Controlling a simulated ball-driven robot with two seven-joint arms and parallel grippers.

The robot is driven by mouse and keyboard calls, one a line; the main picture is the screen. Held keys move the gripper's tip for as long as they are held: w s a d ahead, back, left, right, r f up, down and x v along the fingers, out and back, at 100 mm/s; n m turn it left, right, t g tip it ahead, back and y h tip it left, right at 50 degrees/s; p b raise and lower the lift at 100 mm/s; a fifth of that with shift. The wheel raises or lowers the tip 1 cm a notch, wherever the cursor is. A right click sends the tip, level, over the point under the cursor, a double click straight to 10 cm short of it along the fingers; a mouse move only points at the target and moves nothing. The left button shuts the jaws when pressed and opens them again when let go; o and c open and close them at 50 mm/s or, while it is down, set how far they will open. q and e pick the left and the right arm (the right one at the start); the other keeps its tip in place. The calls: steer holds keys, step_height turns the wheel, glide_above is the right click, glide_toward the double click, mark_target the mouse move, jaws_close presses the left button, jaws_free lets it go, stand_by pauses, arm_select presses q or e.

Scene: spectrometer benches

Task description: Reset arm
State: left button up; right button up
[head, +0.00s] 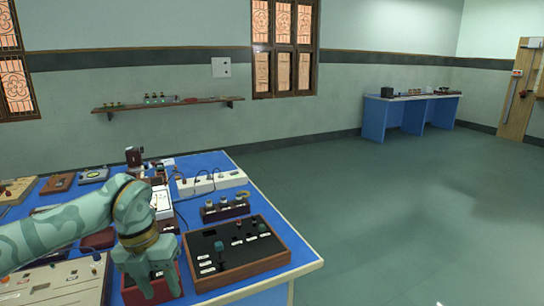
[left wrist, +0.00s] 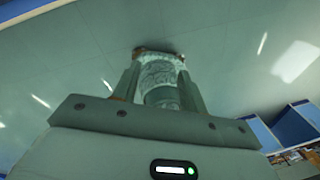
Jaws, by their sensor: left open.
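My left gripper (head: 162,291) hangs fingers-down above the near part of the blue bench (head: 262,186), in front of a small dark red box (head: 128,289) that it partly covers. It is open. My left arm comes in from the left over the bench. In the left wrist view the gripper's fingers (left wrist: 160,66) stand apart, with a pale patterned round shape showing between them; I cannot tell what that shape is. My right gripper is not in view.
A wood-framed black control box (head: 240,265) stands right of my gripper. Behind it are a block with several knobs (head: 225,211) and a white power strip (head: 213,184). More instruments crowd the bench's left. Open floor (head: 410,220) lies right, with another blue bench (head: 412,115) far off.

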arm_select(q)
steer(key=d+f+n+t+h, duration=0.2)
steer(key=d+f+n+h, duration=0.3)
steer(key=d+f+h, duration=0.9)
steer(key=s+a+f+n+t+y, duration=0.2)
steer(key=a+f+n+t+y, duration=0.25)
steer(key=f+n, duration=0.45)
steer(key=s+a+f+n+t+y, duration=0.3)
steer(key=f+n+t, duration=0.3)
steer(key=f, duration=0.6)
steer(key=s+a+f+n+g+y, duration=0.25)
steer(key=s+f, duration=0.35)
steer(key=s, duration=0.4)
steer(key=s+a+f+n+g+y, duration=0.2)
steer(key=s+a+f+n+y, duration=0.15)
steer(key=s+f, duration=0.5)
steer(key=s+a+f+n+g+y, duration=0.25)
steer(key=s+f+n, duration=0.2)
steer(key=s, duration=0.75)
steer(key=s+a+f+n+g, duration=0.1)
steer(key=s+g, duration=0.4)
steer(key=s, duration=1.3)
steer(key=shift+s+f+n, duration=0.2)
steer(key=shift+f+n, duration=0.15)
steer(key=shift+f, duration=0.1)
